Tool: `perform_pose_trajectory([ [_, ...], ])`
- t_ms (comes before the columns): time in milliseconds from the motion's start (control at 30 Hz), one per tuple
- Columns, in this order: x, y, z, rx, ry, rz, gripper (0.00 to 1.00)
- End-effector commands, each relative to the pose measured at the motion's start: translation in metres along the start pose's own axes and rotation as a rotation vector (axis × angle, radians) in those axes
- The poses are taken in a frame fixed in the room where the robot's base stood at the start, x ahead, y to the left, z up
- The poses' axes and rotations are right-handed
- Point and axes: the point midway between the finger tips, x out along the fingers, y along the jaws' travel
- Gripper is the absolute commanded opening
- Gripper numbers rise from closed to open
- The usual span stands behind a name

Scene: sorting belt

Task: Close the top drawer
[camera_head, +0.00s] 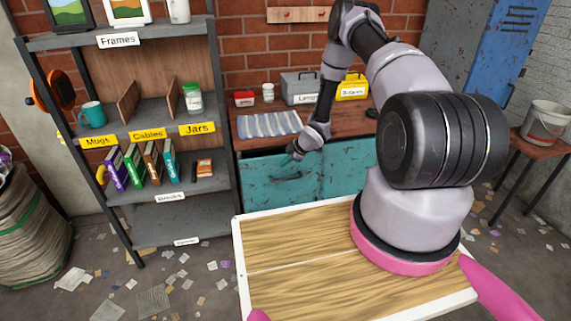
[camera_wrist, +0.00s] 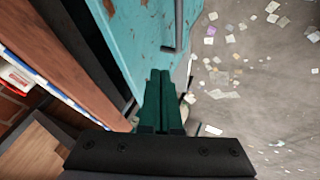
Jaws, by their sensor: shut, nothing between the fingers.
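The teal top drawer (camera_head: 268,180) is under the wooden bench top, with a dark bar handle (camera_head: 287,177) on its worn front. In the wrist view, the drawer front (camera_wrist: 140,35) runs beside a dark gap, which separates it from the wooden bench edge (camera_wrist: 65,40). I cannot tell how far the drawer stands out. My gripper (camera_head: 290,153) is at the drawer's upper edge, above the handle. In the wrist view, my gripper's green fingers (camera_wrist: 160,75) are shut and empty, pointing along the drawer front. Whether they touch it is unclear. The handle (camera_wrist: 177,25) is just beyond the fingertips.
A striped cloth (camera_head: 269,125), a grey toolbox (camera_head: 300,87) and a yellow box (camera_head: 352,87) stand on the bench (camera_head: 345,125). A grey shelf unit (camera_head: 165,130) is close on the left. Paper scraps litter the floor.

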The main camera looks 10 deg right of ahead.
Motion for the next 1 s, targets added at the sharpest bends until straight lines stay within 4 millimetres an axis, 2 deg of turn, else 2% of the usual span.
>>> perform_pose_trajectory([
  [500, -0.073, 0.001, 0.000, -0.001, 0.000, 0.001, 0.00],
  [733, -0.090, -0.001, 0.000, 0.032, 0.004, 0.004, 0.00],
  [867, -0.089, -0.005, -0.004, 0.269, 0.026, 0.038, 0.00],
  [967, -0.088, -0.009, -0.006, 0.621, 0.062, 0.087, 0.00],
  [1000, -0.089, -0.009, -0.007, 0.786, 0.081, 0.112, 0.00],
])
